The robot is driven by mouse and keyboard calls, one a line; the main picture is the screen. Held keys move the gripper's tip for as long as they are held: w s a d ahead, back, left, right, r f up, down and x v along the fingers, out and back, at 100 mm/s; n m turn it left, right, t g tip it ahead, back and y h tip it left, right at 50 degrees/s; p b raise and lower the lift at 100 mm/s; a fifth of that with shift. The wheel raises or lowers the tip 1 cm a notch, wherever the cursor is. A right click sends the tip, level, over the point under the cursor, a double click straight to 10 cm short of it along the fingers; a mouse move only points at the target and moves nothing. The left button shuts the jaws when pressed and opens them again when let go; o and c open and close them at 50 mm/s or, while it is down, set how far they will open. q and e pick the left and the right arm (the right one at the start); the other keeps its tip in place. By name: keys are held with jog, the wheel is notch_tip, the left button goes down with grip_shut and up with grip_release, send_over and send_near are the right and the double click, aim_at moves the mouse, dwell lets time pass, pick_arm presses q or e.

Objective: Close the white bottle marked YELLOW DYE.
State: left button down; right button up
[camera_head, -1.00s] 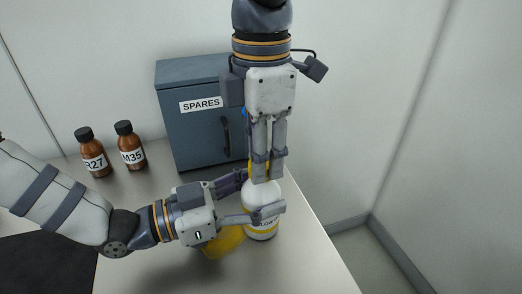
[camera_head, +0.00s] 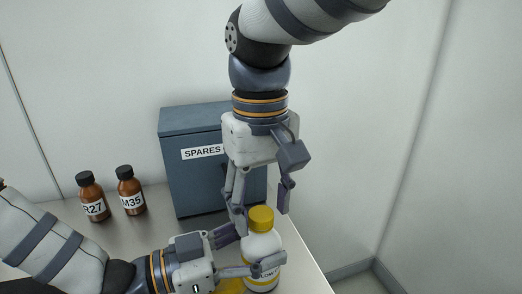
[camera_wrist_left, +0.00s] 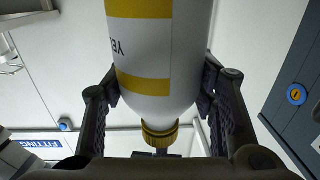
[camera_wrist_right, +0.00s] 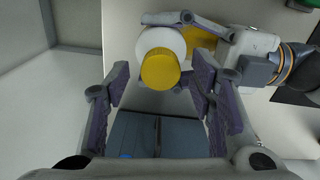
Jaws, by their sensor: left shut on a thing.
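The white bottle (camera_head: 261,246) with yellow bands stands upright near the table's right edge. Its yellow cap (camera_head: 261,218) sits on the neck; I cannot tell how tightly. In the left wrist view part of the label on the bottle (camera_wrist_left: 160,55) shows, with the cap (camera_wrist_left: 160,134) on its end. My left gripper (camera_head: 251,250) is shut around the bottle's body from the left. My right gripper (camera_head: 262,210) points down with its fingers spread, just above and behind the cap. In the right wrist view the cap (camera_wrist_right: 160,69) lies beyond the open, empty fingers.
A blue-grey SPARES cabinet (camera_head: 195,180) stands behind the bottle. Two brown bottles with black caps, R27 (camera_head: 93,198) and M35 (camera_head: 130,190), stand to the left. A yellow item (camera_head: 230,286) lies beside the bottle, partly hidden by my left gripper. Floor lies beyond the table's right edge.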

jog(key=shift+r, duration=2.25)
jog(key=shift+c, duration=0.5)
